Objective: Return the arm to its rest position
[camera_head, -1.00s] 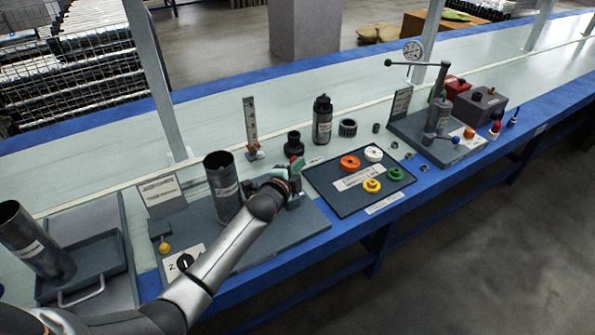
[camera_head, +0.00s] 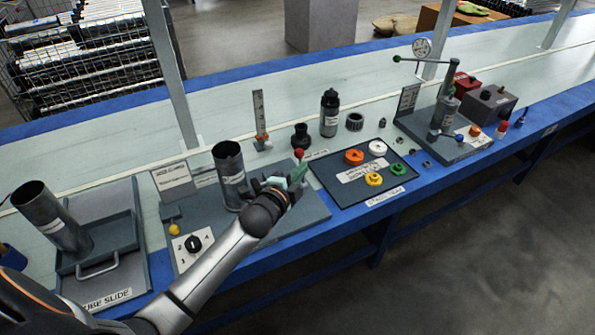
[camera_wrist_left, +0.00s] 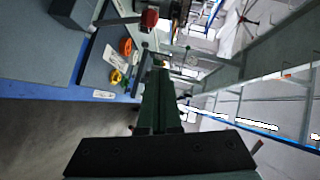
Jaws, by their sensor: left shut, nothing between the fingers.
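My left arm comes in from the lower left in the head view. Its gripper (camera_head: 299,172) is over the grey fixture base (camera_head: 312,211), just right of the upright dark tube (camera_head: 229,174). Its green fingers are together and empty. A red knob (camera_head: 299,153) shows just beyond the fingertips; I cannot tell whether they touch. In the left wrist view the closed fingers (camera_wrist_left: 160,75) run up the middle, with a red knob (camera_wrist_left: 149,19) beyond them. My right gripper is not in view.
The black tray (camera_head: 331,186) with coloured caps lies right of the gripper. A gauge press (camera_head: 440,115) stands farther right. A tilted tube (camera_head: 50,215) stands on the tube slide at the left. The floor in front of the bench is clear.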

